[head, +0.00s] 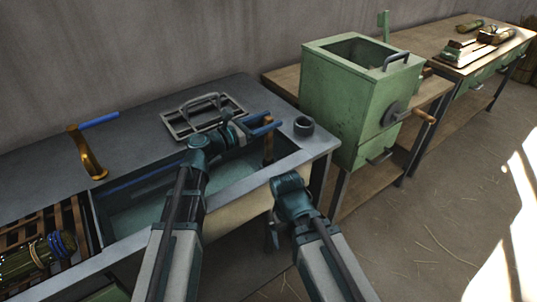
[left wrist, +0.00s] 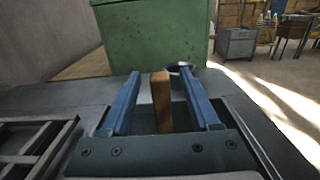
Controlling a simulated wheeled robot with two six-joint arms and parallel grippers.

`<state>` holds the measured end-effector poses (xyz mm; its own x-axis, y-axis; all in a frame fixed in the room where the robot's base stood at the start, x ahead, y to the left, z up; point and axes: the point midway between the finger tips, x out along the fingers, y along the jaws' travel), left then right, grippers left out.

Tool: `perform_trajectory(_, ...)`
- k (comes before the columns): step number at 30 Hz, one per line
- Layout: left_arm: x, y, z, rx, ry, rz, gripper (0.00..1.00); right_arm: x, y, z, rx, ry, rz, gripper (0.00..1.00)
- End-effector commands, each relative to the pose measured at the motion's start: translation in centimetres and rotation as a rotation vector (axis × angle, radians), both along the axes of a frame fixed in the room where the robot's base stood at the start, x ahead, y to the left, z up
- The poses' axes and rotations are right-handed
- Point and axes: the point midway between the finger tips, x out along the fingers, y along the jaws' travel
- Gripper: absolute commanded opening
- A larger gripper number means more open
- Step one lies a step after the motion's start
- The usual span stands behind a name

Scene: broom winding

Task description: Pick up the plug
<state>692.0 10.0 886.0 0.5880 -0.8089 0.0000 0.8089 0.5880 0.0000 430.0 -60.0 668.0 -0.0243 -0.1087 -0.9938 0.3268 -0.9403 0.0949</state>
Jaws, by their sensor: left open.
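An upright wooden peg (head: 268,150), which looks to be the plug's handle, stands at the right end of the sink, by its rim. My left gripper (head: 272,124) is open over that end of the sink, with its blue fingers near the top of the peg. In the left wrist view the peg (left wrist: 160,104) shows between the two open fingers (left wrist: 160,76), with a gap on each side. The peg's lower end is hidden. My right arm is bent at the front of the sink, and its fingers cannot be made out.
The sink (head: 135,215) holds water. A metal rack (head: 183,128) lies behind it, and a dark round cup (head: 303,126) stands on the right corner. A brass tap (head: 90,158) is at the left. A green metal box (head: 345,100) stands on a bench to the right.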

Motion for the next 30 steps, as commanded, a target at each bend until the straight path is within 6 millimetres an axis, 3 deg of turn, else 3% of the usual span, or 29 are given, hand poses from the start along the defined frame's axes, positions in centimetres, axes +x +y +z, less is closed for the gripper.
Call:
perform_trajectory(6, 1.9, -2.6, -0.1, 0.000, 0.000, -0.002, 0.62, 0.0, 0.0, -0.1, 0.000, 0.000, 0.000, 0.99)
perform_trajectory(13, 1.9, -2.7, -0.1, 0.000, 0.000, 0.000, 0.62, 0.0, 0.0, -0.1, 0.000, 0.000, 0.000, 0.99)
perform_trajectory(24, 1.9, -2.7, -0.1, 0.000, 0.000, 0.000, 0.00, 0.0, 0.0, -0.1, 0.000, 0.000, 0.000, 0.99)
perform_trajectory(30, 1.9, -2.7, -0.1, 0.000, 0.000, 0.000, 0.00, 0.0, 0.0, -0.1, 0.000, 0.000, 0.000, 0.99)
